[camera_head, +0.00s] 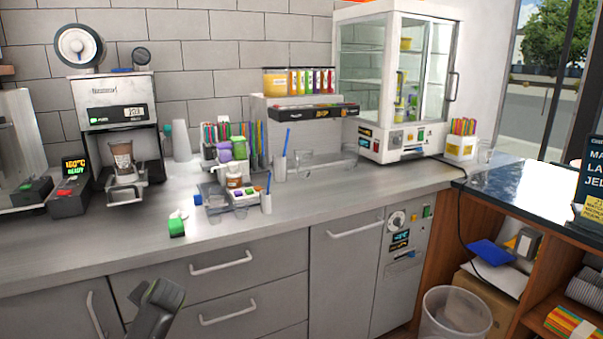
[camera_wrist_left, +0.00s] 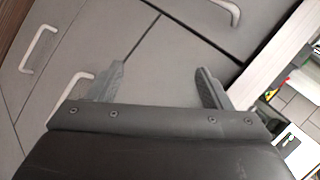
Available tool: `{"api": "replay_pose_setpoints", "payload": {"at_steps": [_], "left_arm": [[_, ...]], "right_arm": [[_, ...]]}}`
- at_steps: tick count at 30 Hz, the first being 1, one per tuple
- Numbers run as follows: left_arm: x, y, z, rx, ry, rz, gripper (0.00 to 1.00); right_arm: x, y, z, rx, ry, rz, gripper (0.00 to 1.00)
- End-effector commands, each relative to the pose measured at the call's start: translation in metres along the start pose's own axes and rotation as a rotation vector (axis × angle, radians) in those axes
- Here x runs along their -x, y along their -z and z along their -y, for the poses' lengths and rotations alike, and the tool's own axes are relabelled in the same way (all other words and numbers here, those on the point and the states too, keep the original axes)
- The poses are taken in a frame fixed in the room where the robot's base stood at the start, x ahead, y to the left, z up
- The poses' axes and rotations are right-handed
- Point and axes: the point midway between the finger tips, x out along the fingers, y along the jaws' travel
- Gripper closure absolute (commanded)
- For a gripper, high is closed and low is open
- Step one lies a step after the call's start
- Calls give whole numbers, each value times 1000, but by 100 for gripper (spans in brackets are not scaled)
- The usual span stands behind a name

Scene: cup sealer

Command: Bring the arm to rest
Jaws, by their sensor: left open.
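My left gripper (camera_head: 155,294) is low in front of the grey drawer fronts, below the counter edge, in the head view. In the left wrist view its two fingers (camera_wrist_left: 161,70) stand wide apart with nothing between them, and drawer fronts lie beyond. The cup sealer (camera_head: 118,107) stands on the counter at the left, with a brown cup (camera_head: 122,158) in its holder. The gripper is well below and apart from both. My right gripper is not in view.
The grey counter (camera_head: 90,235) is bare along its front left. A green-ended item (camera_head: 177,227) lies near its edge. Drawer handles (camera_head: 221,263) jut out beside the gripper. A bin (camera_head: 455,313) stands at the lower right, and a glass cabinet (camera_head: 395,85) at the back.

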Motion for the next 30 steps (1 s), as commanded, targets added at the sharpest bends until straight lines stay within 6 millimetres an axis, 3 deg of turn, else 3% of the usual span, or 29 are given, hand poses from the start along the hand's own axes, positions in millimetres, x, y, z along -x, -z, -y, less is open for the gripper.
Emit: {"api": "replay_pose_setpoints", "payload": {"at_steps": [5, 12, 21, 24, 30], "left_arm": [[10, 60, -1, 90, -21, -320, 27], [50, 129, 5, 250, -68, -742, 27], [129, 178, 31, 492, -140, -1249, 27], [67, 136, -26, 472, -198, -1090, 27], [-11, 53, -116, 447, -286, -860, 27]], "right_arm": [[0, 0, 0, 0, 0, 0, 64], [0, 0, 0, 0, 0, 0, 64], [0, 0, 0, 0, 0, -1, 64], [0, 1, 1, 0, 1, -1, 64], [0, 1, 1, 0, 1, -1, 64]]}}
